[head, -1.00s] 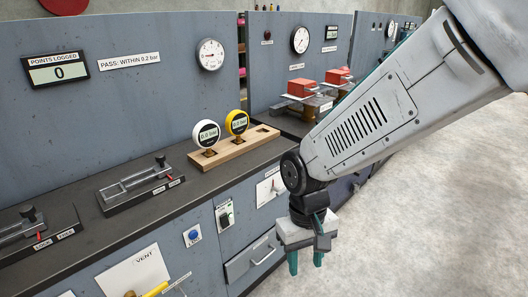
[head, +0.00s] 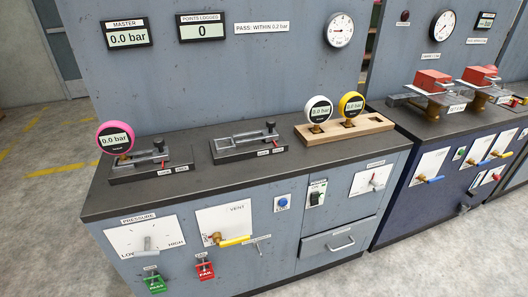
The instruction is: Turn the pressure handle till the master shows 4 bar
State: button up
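The pressure handle (head: 148,247) is a grey lever on a white dial plate (head: 124,239) marked LOW and HIGH, at the left of the cabinet front. It points roughly downward, between the two marks. The master display (head: 127,33) on the back panel reads 0.0 bar. A pink-rimmed gauge (head: 115,138) stands on the left clamp stand (head: 150,171) on the bench; its reading looks like 0.0 bar. My gripper is not in the current head view.
A yellow vent handle (head: 234,240) sits right of the pressure plate. Green (head: 154,284) and red (head: 205,270) tags hang below. White (head: 318,109) and yellow (head: 351,105) gauges stand in a wooden rack (head: 343,130). Open floor lies before the cabinet.

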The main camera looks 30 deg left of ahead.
aim_at(147, 253)
jog(key=u, duration=2.05)
